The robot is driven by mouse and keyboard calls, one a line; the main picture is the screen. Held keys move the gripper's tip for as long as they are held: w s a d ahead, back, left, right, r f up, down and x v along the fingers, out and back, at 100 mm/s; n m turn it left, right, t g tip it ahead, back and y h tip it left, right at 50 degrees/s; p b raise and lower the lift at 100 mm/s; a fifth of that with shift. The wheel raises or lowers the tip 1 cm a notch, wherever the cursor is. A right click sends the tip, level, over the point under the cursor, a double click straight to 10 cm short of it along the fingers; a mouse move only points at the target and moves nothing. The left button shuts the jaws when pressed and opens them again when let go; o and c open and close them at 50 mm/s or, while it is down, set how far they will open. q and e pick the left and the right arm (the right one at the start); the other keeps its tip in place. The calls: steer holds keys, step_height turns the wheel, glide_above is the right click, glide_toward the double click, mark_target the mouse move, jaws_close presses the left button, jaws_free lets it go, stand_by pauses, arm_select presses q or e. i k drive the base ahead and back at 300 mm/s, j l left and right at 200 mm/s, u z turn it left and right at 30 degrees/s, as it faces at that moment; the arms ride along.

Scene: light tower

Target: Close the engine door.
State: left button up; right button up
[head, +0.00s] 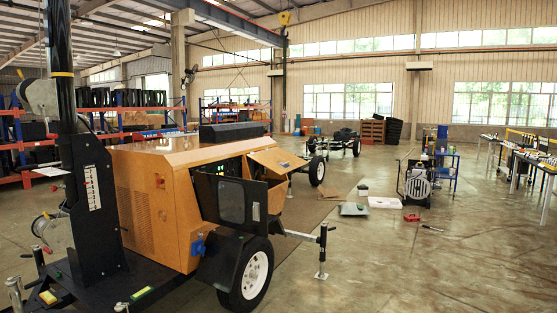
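The light tower's orange engine housing (150,195) stands at the left of the head view on a black trailer. At its right end, a black-framed panel with a grey inset (231,203) stands swung out above the wheel; it looks like an open door seen from its inner side. Behind it an orange flap (278,161) sticks out from the housing, tilted. A dark opening with small parts (235,167) shows between them. I cannot tell for sure which panel is the engine door. Neither of my grippers is in view.
The black mast (75,120) rises at the left. A trailer wheel (254,273) and a jack leg (322,252) stand below and right of the panel. Small items, including a red one (411,217), lie on the floor beyond. The floor at front right is clear.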

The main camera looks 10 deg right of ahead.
mark_target(281, 162)
steer(key=i+l+z, duration=0.25)
steer(key=i, duration=0.15)
steer(key=i+z, duration=0.25)
steer(key=i, duration=0.2)
steer(key=i+z, duration=0.35)
steer(key=i, duration=1.4)
steer(key=i+z, duration=0.15)
steer(key=i, duration=1.5)
